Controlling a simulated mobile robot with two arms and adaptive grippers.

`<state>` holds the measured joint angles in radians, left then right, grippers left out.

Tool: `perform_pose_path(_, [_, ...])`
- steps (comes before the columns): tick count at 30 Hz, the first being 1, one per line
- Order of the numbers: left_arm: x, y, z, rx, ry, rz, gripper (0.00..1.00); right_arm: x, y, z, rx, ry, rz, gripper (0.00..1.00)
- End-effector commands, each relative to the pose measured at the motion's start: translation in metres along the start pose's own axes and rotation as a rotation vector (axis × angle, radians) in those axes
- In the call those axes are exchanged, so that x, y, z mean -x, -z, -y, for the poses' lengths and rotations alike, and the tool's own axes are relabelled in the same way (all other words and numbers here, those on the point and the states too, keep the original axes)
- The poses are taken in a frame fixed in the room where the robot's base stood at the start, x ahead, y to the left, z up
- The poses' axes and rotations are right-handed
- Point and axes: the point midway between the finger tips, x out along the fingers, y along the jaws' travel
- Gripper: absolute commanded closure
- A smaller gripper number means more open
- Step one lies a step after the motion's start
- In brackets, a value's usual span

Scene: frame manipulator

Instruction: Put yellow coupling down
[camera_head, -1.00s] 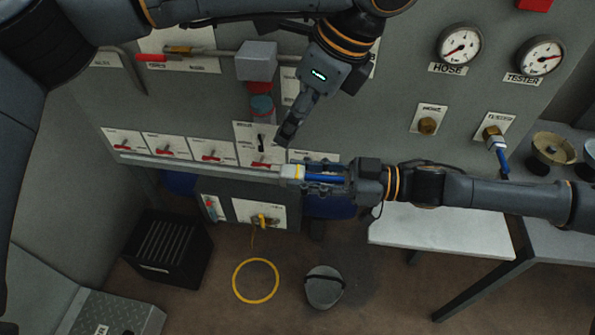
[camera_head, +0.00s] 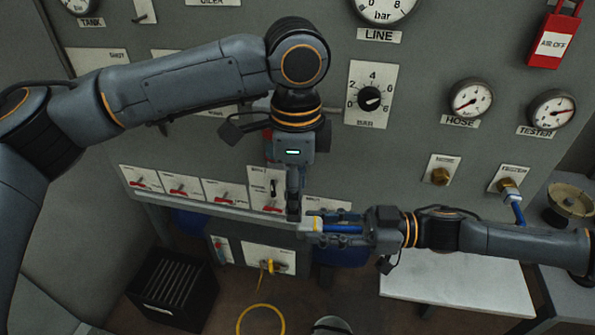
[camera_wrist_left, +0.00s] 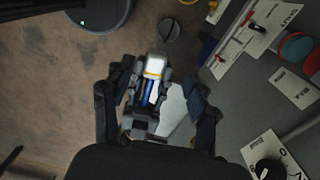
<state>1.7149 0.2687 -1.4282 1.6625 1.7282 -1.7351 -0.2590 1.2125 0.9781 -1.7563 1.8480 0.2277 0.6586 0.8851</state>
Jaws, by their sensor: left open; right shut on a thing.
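The yellow coupling (camera_head: 312,225) is a pale metal fitting with a yellow band and a blue body behind it. My right gripper (camera_head: 327,229) comes in from the right and is shut on it, holding it level in front of the panel ledge. My left gripper (camera_head: 293,207) points down just above the coupling's pale end; its fingers overlap in this view. In the left wrist view the left gripper's (camera_wrist_left: 160,86) fingers are spread, and the coupling (camera_wrist_left: 154,67) shows between them. I cannot tell whether they touch it.
A grey panel carries gauges, red-handled valves (camera_head: 180,189) and a knob (camera_head: 369,98). A ledge (camera_head: 170,204) runs below the valves. A white table (camera_head: 460,285) is at lower right. A black crate (camera_head: 170,288) and a yellow hose loop (camera_head: 261,307) are on the floor.

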Motion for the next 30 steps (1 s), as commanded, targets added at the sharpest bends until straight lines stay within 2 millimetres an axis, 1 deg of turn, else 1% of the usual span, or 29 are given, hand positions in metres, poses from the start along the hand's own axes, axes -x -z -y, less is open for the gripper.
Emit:
perform_pose_path(1, [-0.011, -0.001, 0.0, 0.001, -0.003, 0.002, 0.42, 0.0, 0.001, 0.0, 0.0, 0.0, -0.001, 1.0])
perform_pose_path(6, [-0.042, -0.001, 0.0, 0.001, -0.002, 0.002, 0.42, 0.0, 0.001, 0.0, 0.001, 0.0, -0.001, 1.0])
perform_pose_path(12, [-0.066, -0.001, 0.0, 0.001, 0.0, 0.002, 0.42, 0.0, 0.001, 0.0, 0.001, 0.0, -0.001, 1.0])
perform_pose_path(17, [-0.073, -0.001, 0.0, 0.0, -0.001, 0.002, 0.42, 0.0, 0.001, 0.0, 0.001, 0.0, -0.001, 1.0])
perform_pose_path(24, [-0.074, -0.001, 0.0, 0.0, 0.0, 0.001, 0.42, 0.0, 0.001, 0.0, 0.001, 0.0, -0.001, 1.0])
perform_pose_path(25, [-0.074, -0.001, 0.0, 0.0, 0.0, 0.001, 0.44, 0.0, 0.001, 0.0, 0.001, 0.0, -0.001, 1.0])
perform_pose_path(26, [-0.074, -0.001, 0.0, 0.0, 0.0, 0.001, 0.5, 0.0, 0.001, 0.0, 0.001, 0.0, -0.001, 1.0])
perform_pose_path(27, [-0.074, -0.001, 0.0, 0.0, 0.0, 0.001, 0.58, 0.0, 0.001, 0.0, 0.001, 0.0, -0.001, 1.0])
perform_pose_path(29, [-0.074, -0.001, 0.0, 0.0, 0.0, 0.001, 0.7, 0.0, 0.001, 0.0, 0.001, 0.0, -0.001, 1.0])
perform_pose_path(30, [-0.074, -0.001, 0.0, 0.0, 0.0, 0.002, 0.78, 0.0, 0.001, 0.0, 0.001, 0.0, -0.001, 1.0])
